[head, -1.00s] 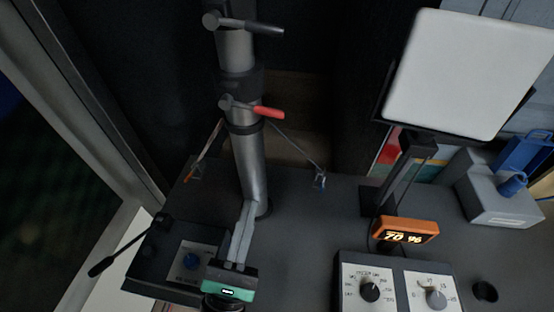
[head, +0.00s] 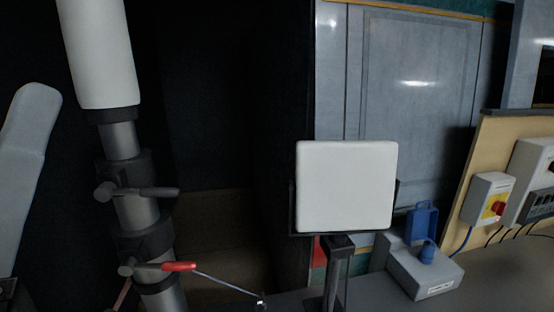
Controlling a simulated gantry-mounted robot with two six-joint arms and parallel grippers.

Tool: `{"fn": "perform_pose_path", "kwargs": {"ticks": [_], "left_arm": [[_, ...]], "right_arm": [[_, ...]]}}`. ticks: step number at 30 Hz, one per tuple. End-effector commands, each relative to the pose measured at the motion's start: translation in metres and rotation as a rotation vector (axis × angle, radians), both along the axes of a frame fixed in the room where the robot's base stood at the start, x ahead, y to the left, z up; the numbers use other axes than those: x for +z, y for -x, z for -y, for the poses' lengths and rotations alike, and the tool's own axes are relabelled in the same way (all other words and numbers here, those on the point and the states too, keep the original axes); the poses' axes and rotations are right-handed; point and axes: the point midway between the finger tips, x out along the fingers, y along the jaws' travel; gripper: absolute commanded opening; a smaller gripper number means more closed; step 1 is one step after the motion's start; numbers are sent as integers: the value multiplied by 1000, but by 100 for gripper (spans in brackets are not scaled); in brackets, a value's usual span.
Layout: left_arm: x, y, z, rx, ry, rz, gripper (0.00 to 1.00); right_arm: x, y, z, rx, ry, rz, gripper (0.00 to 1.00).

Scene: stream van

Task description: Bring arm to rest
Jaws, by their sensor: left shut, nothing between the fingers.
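My left gripper (head: 42,95) stands at the left edge, close to the camera, its pale grey fingers pointing up. The fingers are together with nothing between them, and its body is mostly cut off at the bottom left corner. It appears left of the telescopic mast (head: 120,140), with a dark gap between them in the picture. The mast has a white upper section, a grey clamp lever (head: 150,192) and a red-handled clamp lever (head: 178,266). My right gripper is not in view.
A white square panel (head: 346,187) stands on a dark post in the middle. A grey box (head: 425,272) with blue parts sits on the desk at right. A switch box with a red knob (head: 490,200) is on the wooden board. A thin stay runs from the mast's lower part.

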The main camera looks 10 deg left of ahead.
Motion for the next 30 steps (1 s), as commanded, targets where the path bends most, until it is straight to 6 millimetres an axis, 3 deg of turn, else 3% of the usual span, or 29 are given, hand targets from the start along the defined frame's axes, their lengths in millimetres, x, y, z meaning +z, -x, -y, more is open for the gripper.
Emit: {"fn": "perform_pose_path", "kwargs": {"ticks": [2,4,11,24,27,30], "left_arm": [[-24,-31,-12,236,-110,-157,0],[11,-33,-11,277,-151,-165,0],[103,-33,-10,269,-148,-165,0],[313,-33,-9,266,-147,-165,0],[342,-33,-9,266,-147,-165,0],[355,-33,-9,266,-148,-166,0]], "right_arm": [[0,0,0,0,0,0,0],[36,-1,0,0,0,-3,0],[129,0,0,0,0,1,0],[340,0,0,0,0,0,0],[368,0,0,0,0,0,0],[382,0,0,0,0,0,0]]}}
